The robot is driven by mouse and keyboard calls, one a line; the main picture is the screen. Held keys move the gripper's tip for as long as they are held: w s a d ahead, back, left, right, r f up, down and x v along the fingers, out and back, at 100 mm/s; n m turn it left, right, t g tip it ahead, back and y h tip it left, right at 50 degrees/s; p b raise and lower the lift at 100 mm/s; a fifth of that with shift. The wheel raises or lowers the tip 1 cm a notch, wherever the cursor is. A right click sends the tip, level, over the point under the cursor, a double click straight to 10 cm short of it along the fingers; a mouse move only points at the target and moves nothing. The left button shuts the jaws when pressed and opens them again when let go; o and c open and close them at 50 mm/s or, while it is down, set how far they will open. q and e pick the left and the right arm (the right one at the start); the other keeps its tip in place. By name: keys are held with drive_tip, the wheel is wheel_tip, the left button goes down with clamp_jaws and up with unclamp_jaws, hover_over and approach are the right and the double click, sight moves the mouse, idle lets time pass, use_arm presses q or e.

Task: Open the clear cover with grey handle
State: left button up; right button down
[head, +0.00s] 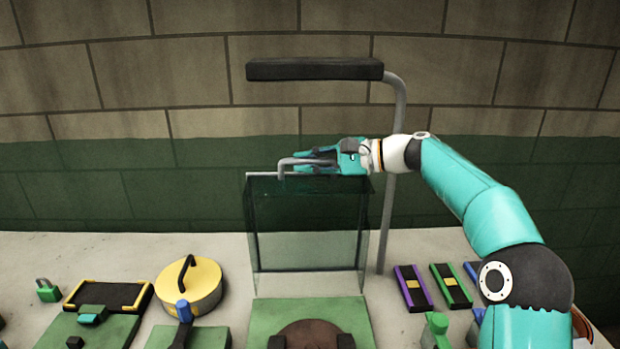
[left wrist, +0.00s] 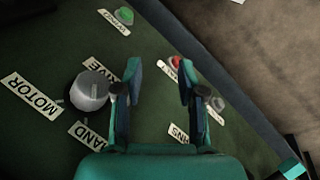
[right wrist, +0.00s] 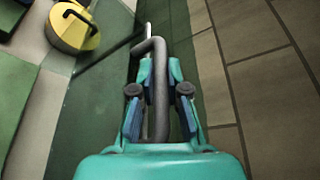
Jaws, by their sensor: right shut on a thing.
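The clear cover (head: 308,230) stands as a tall transparent box behind a green base in the middle of the head view. Its grey handle (head: 285,161) is a bent bar at the cover's top edge. My right gripper (head: 305,162) reaches in from the right and is shut on the handle. In the right wrist view the handle (right wrist: 158,90) runs between the two fingers. My left gripper (left wrist: 158,92) shows only in its wrist view, with its fingers apart and nothing between them, over a dark green panel.
A lamp (head: 315,69) on a grey post rises behind the cover. A yellow round pot (head: 190,288) is left of the cover. Purple and green blocks (head: 412,288) lie to its right. The left wrist view shows labels and a green button (left wrist: 124,16).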

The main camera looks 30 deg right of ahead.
drive_tip(key=shift+s+a+f, duration=0.2)
drive_tip(key=shift+s+a, duration=0.05)
drive_tip(key=shift+s, duration=0.2)
drive_tip(key=shift+w, duration=0.1)
drive_tip(key=c, duration=1.4)
unclamp_jaws()
drive_tip(key=shift+d, duration=0.1)
drive_tip(key=shift+c, duration=0.2)
drive_tip(key=shift+r, duration=0.1)
drive_tip(key=shift+d, duration=0.15)
wheel_tip(320, 180, up, 2)
hover_over(365, 188)
drive_tip(key=shift+w+r, duration=0.1)
drive_tip(key=shift+w, duration=0.1)
drive_tip(key=shift+s, duration=0.1)
